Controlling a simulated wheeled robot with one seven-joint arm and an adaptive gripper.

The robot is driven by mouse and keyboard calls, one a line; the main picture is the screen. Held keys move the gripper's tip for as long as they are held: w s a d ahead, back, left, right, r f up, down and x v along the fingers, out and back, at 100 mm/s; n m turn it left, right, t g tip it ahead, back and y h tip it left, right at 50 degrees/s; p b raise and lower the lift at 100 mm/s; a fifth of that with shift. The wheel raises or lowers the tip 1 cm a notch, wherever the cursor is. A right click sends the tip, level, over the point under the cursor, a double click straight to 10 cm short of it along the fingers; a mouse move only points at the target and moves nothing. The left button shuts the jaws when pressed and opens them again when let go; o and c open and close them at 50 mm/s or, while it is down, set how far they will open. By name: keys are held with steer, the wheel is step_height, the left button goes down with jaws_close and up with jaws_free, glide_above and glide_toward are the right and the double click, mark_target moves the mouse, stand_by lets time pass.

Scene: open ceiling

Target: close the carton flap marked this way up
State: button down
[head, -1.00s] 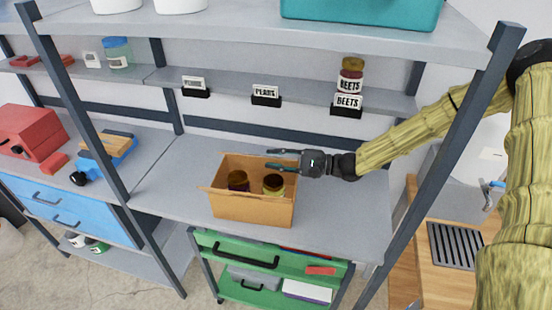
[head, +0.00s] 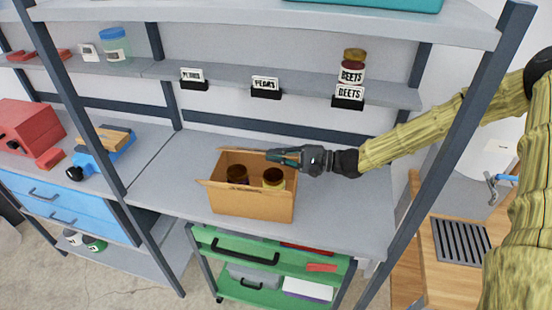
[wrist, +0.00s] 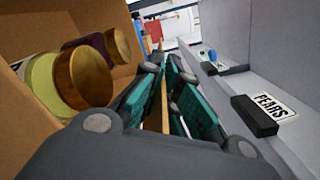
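An open cardboard carton (head: 250,204) stands on the middle shelf board, with a flap (head: 214,186) sticking outward at its left front. Two dark-lidded jars stand inside: a left jar (head: 237,174) and a right jar (head: 274,179); the wrist view shows a yellow jar (wrist: 42,85) and a purple jar (wrist: 98,45). My gripper (head: 272,156) reaches from the right to the carton's back upper edge. In the wrist view its teal fingers are close on either side of a thin cardboard panel (wrist: 165,105). No "this way up" marking is readable.
Dark shelf posts stand left and right (head: 455,140). The board is clear right of the carton.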

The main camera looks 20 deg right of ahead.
steer(key=shift+f, duration=0.1)
steer(key=c, duration=1.7)
jaws_free()
steer(key=shift+v, duration=6.05)
